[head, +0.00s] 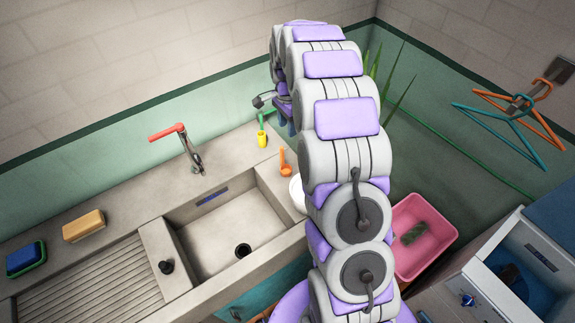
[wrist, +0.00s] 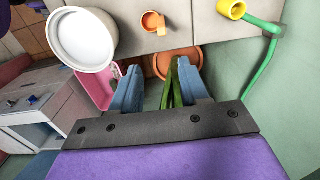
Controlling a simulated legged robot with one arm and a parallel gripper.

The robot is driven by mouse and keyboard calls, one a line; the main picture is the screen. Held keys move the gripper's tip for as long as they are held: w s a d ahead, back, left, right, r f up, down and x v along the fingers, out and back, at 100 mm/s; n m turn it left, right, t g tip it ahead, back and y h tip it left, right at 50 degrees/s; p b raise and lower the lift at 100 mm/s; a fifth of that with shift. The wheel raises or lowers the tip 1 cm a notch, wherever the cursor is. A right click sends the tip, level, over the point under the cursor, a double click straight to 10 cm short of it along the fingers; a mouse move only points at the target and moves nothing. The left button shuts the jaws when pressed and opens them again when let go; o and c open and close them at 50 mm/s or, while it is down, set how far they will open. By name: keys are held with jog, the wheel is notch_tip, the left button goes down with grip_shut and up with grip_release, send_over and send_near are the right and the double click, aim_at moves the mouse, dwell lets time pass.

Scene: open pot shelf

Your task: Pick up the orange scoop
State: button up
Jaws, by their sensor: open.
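The orange scoop (head: 286,164) stands on the counter at the right end of the sink, partly beside my arm. In the wrist view the scoop (wrist: 152,21) is at the top centre, a small cup with a short handle pointing toward my fingers. My gripper (wrist: 158,80) is open, its two blue fingers apart with nothing held. The scoop lies beyond the fingertips, not between them. In the head view my gripper is mostly hidden behind my arm.
A white bowl (wrist: 82,38) and a yellow cup (wrist: 231,9) with a green handle (wrist: 262,62) flank the scoop. A terracotta pot (wrist: 183,54) with green leaves shows behind the fingers. A sink (head: 225,232) and a pink basin (head: 440,232) are nearby.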

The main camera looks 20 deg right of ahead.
jog(key=b, duration=0.1)
send_over(283, 153)
jog(key=a, duration=0.1)
notch_tip(283, 153, down, 7)
jog(key=f, duration=0.2)
jog(key=f+b, duration=0.1)
jog(key=f, duration=0.3)
jog(key=shift+w+d+f, duration=0.25)
jog(key=shift+w+f, duration=0.1)
jog(key=shift+a, duration=0.35)
jog(key=shift+d, duration=0.65)
jog(key=c, duration=0.4)
jog(key=shift+d, duration=0.3)
jog(key=shift+c, duration=1.4)
jog(key=shift+a, duration=0.15)
jog(key=shift+c, duration=0.6)
jog(key=shift+a, duration=0.65)
grip_shut()
jog(key=shift+d, duration=0.1)
